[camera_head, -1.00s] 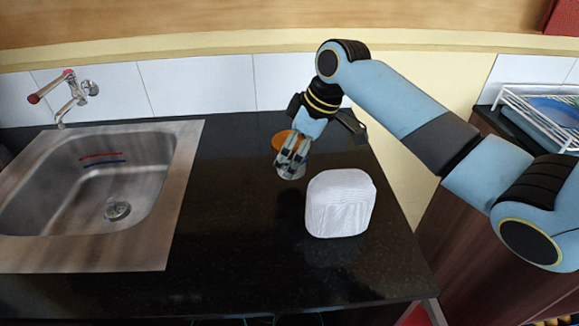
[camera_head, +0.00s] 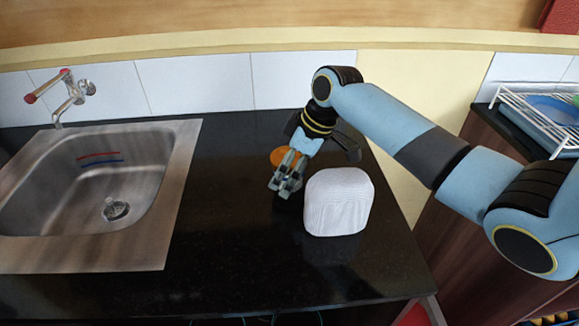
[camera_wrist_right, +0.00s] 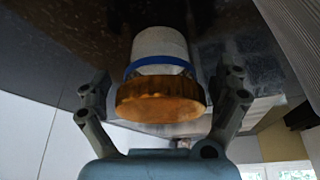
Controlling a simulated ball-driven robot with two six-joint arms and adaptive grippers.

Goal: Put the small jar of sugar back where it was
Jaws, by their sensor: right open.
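The small sugar jar shows in the right wrist view with a pale body (camera_wrist_right: 160,45), a blue band and an orange-brown lid (camera_wrist_right: 160,98). In the head view only its orange lid (camera_head: 279,156) shows clearly, on the black counter behind my right gripper; the gripper hides the body. My right gripper (camera_head: 284,187) is open, pointing down toward the counter. In the wrist view its fingers (camera_wrist_right: 162,88) stand apart on either side of the jar, with gaps beside the lid. My left gripper is not in view.
A white rounded block (camera_head: 338,202) stands on the counter close to the right of my gripper. A steel sink (camera_head: 88,185) with a tap (camera_head: 70,92) is at the left. A white dish rack (camera_head: 535,122) is at the far right. The front counter is clear.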

